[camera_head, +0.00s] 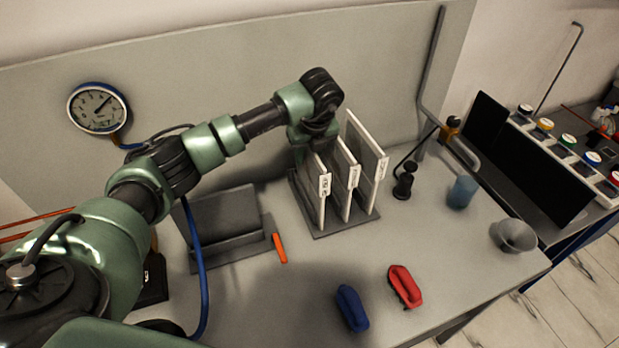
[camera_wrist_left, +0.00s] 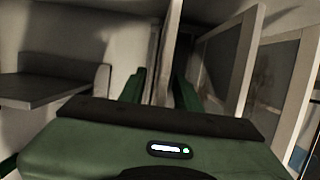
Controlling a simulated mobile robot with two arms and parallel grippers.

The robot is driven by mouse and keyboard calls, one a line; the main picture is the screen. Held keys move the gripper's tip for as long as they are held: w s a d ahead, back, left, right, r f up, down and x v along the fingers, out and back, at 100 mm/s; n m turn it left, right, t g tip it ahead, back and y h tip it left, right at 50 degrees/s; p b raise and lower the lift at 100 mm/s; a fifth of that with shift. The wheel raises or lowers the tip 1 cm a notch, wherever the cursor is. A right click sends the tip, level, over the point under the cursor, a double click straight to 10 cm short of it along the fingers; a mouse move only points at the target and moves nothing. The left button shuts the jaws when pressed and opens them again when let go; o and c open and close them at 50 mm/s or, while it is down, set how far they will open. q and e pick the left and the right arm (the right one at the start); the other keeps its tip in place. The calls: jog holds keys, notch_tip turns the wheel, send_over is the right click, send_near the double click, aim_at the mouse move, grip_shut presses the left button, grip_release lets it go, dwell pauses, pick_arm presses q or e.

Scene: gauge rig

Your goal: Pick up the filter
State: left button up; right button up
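Several white-framed filter panels, including the left one (camera_head: 319,190), the middle one (camera_head: 347,176) and the right one (camera_head: 374,146), stand upright in a dark rack (camera_head: 348,229). Their front tabs carry labels too small to read. My left gripper (camera_head: 308,148) reaches down at the back of the rack by the left panel, its fingertips largely hidden in the head view. In the left wrist view its fingers (camera_wrist_left: 158,92) are apart, with a pale upright panel edge (camera_wrist_left: 167,50) between them; contact is not clear. A framed panel (camera_wrist_left: 228,60) stands to the right.
A grey holder (camera_head: 225,225) and an orange-handled tool (camera_head: 279,248) are left of the rack. Blue (camera_head: 352,309) and red (camera_head: 405,286) objects lie in front. A blue cup (camera_head: 462,192) and grey funnel (camera_head: 514,235) stand right. A gauge (camera_head: 97,107) hangs on the back panel.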

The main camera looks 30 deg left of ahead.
pick_arm(q)
grip_shut()
jog(key=shift+r, duration=0.1)
dwell(0.3)
